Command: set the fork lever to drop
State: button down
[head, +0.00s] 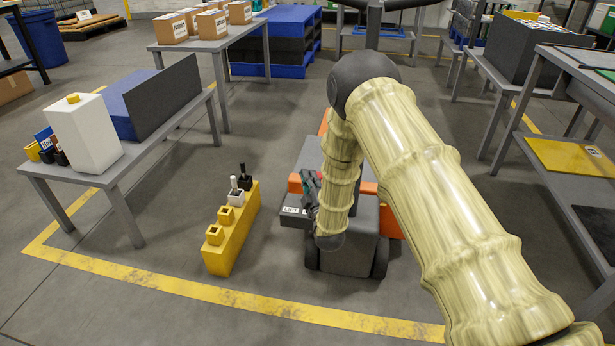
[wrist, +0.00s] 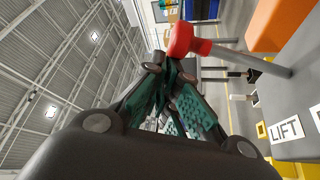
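The fork lever shows in the wrist view as a grey rod (wrist: 255,60) with a red knob (wrist: 188,40), running from the knob to a dark grey body. A white LIFT label (wrist: 286,129) is on that body; another label is cut off at the right edge. My gripper (wrist: 168,72) has its teal-padded fingers converging at the tips, seemingly shut with nothing between them. The tips appear just beside the red knob; contact is unclear. In the head view my gripper (head: 311,186) is over the orange and grey machine (head: 345,256), and the lever is hidden.
A yellow block (head: 229,245) with sockets and small black and white pieces stands left of the machine. A grey table (head: 130,165) with a white container (head: 85,132) is farther left. More tables stand right. Floor between is clear.

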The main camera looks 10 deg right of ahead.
jog(key=shift+d+f, duration=0.1)
jog(key=shift+d, duration=0.1)
jog(key=a+r+p, duration=0.2)
jog(key=a+r, duration=0.1)
jog(key=a, duration=0.1)
jog(key=f+p+v, duration=0.1)
jog(key=p+v, duration=0.1)
jog(key=v, duration=0.7)
jog(key=shift+s+f, duration=0.15)
jog(key=shift+f, duration=0.1)
